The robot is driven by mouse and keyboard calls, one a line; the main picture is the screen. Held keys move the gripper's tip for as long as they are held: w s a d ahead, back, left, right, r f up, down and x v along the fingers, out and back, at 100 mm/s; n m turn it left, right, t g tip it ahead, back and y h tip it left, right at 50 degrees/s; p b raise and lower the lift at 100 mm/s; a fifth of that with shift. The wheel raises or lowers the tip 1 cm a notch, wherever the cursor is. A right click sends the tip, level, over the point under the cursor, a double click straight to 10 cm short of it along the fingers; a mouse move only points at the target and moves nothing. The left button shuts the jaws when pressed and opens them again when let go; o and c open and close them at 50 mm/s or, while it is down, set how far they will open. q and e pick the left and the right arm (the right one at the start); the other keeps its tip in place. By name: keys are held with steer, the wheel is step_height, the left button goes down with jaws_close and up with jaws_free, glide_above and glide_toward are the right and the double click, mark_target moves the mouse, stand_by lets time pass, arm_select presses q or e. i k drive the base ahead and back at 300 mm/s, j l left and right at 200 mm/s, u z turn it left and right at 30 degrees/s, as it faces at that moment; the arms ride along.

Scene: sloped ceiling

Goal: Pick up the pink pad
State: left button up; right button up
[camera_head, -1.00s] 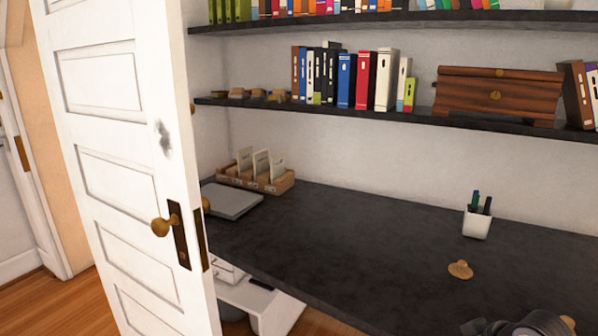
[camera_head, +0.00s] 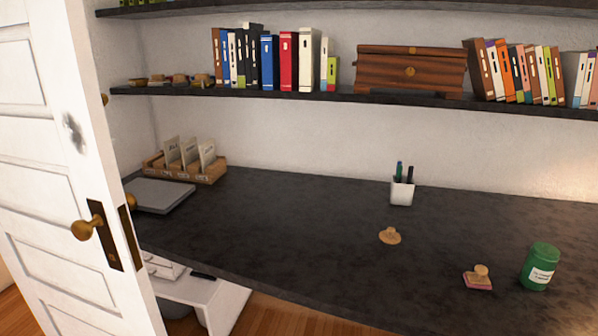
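A small pink pad (camera_head: 478,286) lies on the dark desk (camera_head: 300,225) at the lower right, near the desk's front edge. A wooden knobbed piece (camera_head: 481,271) sits on or is part of it; I cannot tell which. Neither of my grippers is in view.
A green can (camera_head: 540,266) stands just right of the pad. A round tan knobbed piece (camera_head: 390,235) and a white pen cup (camera_head: 402,192) are farther left. A shelf (camera_head: 300,96) with books hangs above. A white door (camera_head: 60,170) stands at left. The middle desk is mostly clear.

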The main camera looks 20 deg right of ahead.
mark_target(480, 279)
steer(key=l+z, duration=0.1)
steer(key=z, duration=0.65)
steer(key=l+z, duration=0.15)
steer(key=z, duration=0.65)
steer(key=i+l, duration=0.05)
